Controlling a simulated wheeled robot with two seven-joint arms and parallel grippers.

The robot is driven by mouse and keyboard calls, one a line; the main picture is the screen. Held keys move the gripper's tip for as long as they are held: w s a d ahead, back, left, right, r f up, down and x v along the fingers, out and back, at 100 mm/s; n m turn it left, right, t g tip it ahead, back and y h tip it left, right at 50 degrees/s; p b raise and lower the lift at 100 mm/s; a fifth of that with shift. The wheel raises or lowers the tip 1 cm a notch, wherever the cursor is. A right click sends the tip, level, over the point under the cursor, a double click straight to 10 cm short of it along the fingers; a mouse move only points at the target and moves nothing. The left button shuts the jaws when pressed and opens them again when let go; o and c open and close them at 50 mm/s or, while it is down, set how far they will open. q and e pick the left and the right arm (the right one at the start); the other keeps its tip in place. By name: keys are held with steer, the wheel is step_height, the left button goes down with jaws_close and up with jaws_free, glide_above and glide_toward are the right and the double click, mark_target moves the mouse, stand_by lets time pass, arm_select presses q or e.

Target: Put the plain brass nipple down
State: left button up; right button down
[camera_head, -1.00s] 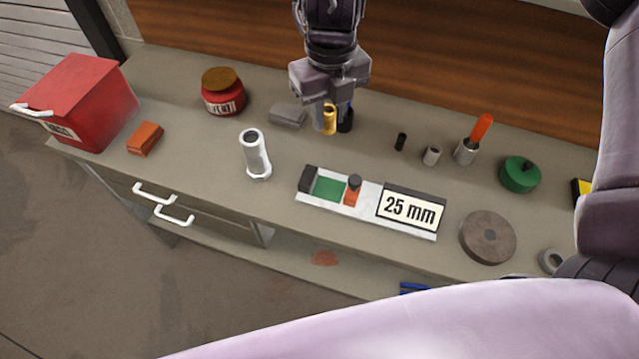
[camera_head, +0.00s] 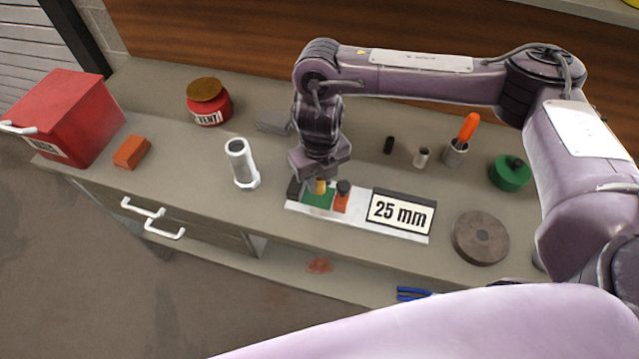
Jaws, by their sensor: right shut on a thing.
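The plain brass nipple (camera_head: 321,186) is a small gold-coloured piece, upright in my right gripper (camera_head: 320,180). That gripper points down and is shut on it. Its lower end is over the green pad (camera_head: 317,200) of the white gauge board; I cannot tell whether it touches the pad. A black block stands left of the pad and an orange piece with a dark knob (camera_head: 342,195) right of it. A "25 mm" sign (camera_head: 400,212) is on the board's right part. The gripper hides the nipple's upper part. My left gripper is not in view.
A white pipe fitting (camera_head: 242,164) stands left of the board. A red jar (camera_head: 208,102), grey block (camera_head: 273,122) and orange block (camera_head: 131,152) are further left. A black piece, small cylinder, orange-handled tool cup (camera_head: 455,152), green round container and brown disc (camera_head: 480,238) are to the right.

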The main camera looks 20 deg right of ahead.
mark_target(319, 178)
step_height(319, 178, down, 2)
steer(key=shift+f, duration=0.1)
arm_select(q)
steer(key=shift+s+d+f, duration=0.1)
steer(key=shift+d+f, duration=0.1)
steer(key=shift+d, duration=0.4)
arm_select(e)
steer(key=shift+f, duration=0.15)
steer(key=c, duration=1.2)
jaws_free()
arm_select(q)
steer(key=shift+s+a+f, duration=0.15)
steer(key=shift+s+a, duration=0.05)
arm_select(e)
steer(key=shift+r, duration=0.3)
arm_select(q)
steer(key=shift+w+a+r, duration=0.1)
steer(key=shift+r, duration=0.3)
arm_select(e)
step_height(319, 178, up, 12)
steer(key=shift+f, duration=0.1)
steer(key=shift+s+f, duration=0.1)
